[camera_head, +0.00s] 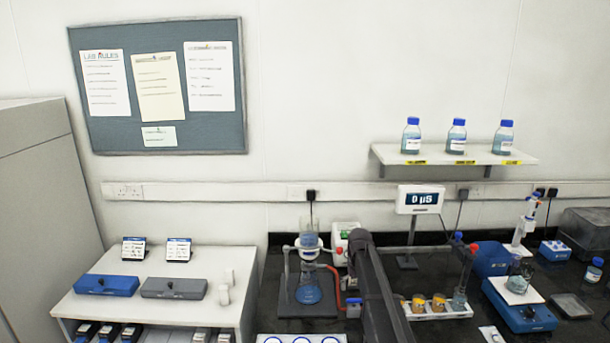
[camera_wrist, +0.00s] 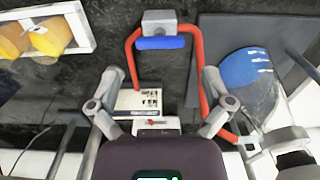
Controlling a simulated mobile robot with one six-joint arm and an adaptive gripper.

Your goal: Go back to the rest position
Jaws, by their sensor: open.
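My gripper (camera_wrist: 162,78) shows in the wrist view with its two grey fingers spread wide apart and nothing held between them. A red tube frame (camera_wrist: 192,65) with a blue sleeve (camera_wrist: 160,43) lies beyond and between the fingers. The right finger looks close to the red tube; I cannot tell whether they touch. In the head view my dark arm reaches over the middle of the black bench, and my gripper cannot be made out there.
A flask with blue liquid (camera_head: 309,292) stands left of my arm. Right of it are a white rack (camera_head: 460,310) with orange-topped jars, a display reading 0 µS (camera_head: 420,199) and a blue instrument (camera_head: 520,312). Three bottles stand on the wall shelf (camera_head: 460,155).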

